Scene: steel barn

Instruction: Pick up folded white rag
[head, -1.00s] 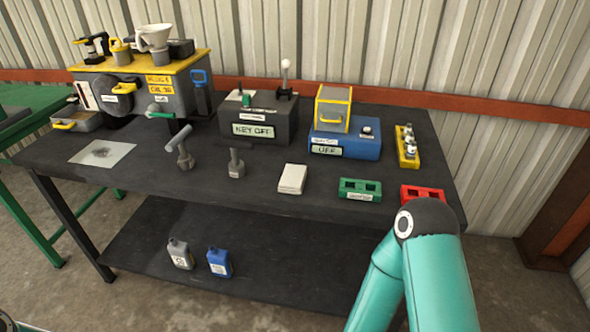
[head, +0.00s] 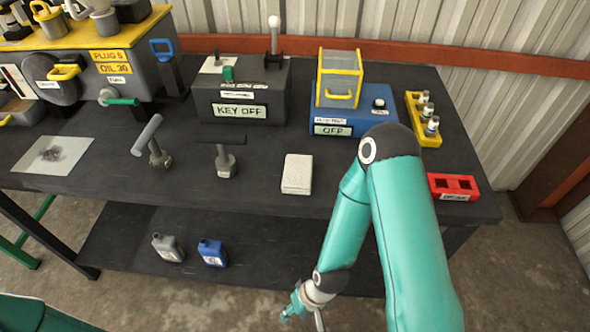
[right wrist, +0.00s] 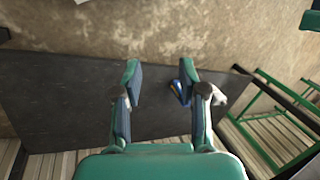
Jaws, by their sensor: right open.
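The folded white rag (head: 297,173) lies flat near the front edge of the dark workbench (head: 262,185), in the head view. My right gripper (head: 302,312) is at the bottom of the head view, in front of the bench and apart from the rag. In the right wrist view my right gripper (right wrist: 160,90) is open, with nothing between its fingers. The rag cannot be made out in that view. My left gripper is not in view.
A red block (head: 454,187) and a yellow rack (head: 423,120) are right of the rag. Two T-handled tools (head: 226,160) (head: 153,145) stand left. The KEY OFF box (head: 240,92) and blue OFF box (head: 350,122) are behind. A blue jug (head: 212,252) is on the lower shelf.

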